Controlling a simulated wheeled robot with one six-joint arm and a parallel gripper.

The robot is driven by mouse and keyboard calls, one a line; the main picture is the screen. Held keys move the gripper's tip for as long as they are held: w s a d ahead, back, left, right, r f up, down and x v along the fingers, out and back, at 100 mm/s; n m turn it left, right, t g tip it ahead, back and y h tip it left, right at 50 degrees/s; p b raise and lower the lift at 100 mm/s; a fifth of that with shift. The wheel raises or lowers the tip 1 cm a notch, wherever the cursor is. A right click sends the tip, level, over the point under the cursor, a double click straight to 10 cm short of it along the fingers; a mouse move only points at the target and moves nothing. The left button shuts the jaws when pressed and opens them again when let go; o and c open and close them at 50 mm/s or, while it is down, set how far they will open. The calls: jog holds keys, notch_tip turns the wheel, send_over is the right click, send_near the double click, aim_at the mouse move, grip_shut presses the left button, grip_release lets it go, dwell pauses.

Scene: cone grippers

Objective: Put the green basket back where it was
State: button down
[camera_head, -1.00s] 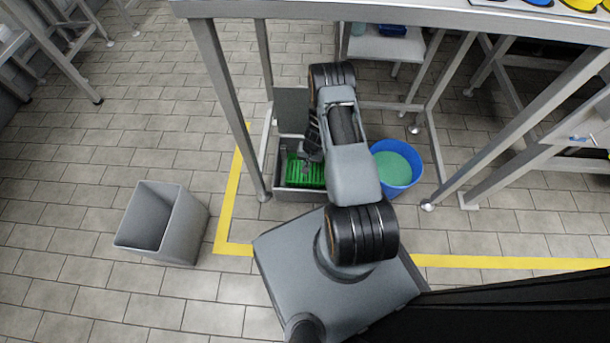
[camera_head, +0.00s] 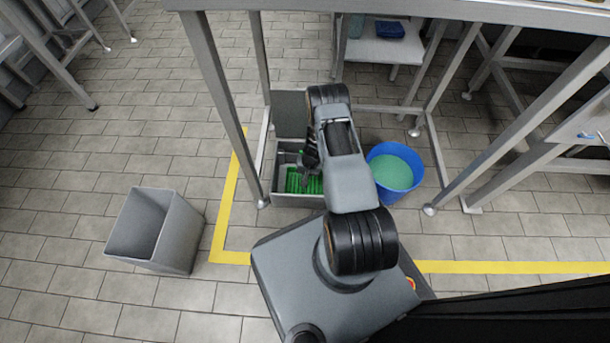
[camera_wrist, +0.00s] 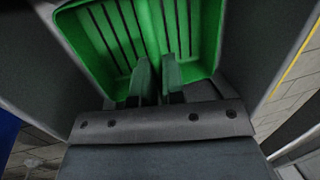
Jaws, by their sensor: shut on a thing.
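The green basket (camera_head: 299,182) is inside a grey box (camera_head: 296,201) on the floor under the table, and the box's lid stands open at the back. My gripper (camera_head: 307,160) reaches down into the box from above. In the wrist view, the slotted basket (camera_wrist: 195,73) lies between the box's grey walls. My gripper's fingers (camera_wrist: 158,66) are shut on the basket's near edge. The basket looks roughly level. Its underside is hidden, so I cannot tell whether it touches the box floor.
A blue bucket (camera_head: 393,172) with green contents stands just right of my arm. A grey bin (camera_head: 155,230) stands on open floor at left. Table legs (camera_head: 222,100) flank the box, and yellow tape (camera_head: 229,195) marks the floor.

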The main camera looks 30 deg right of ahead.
jog(key=shift+f, duration=0.2)
jog(key=c, duration=1.2)
grip_release()
jog(key=shift+r, duration=0.1)
jog(key=p+v, duration=0.5)
jog(key=v, duration=0.7)
jog(key=shift+r+p, duration=0.15)
jog(key=shift+p, duration=0.15)
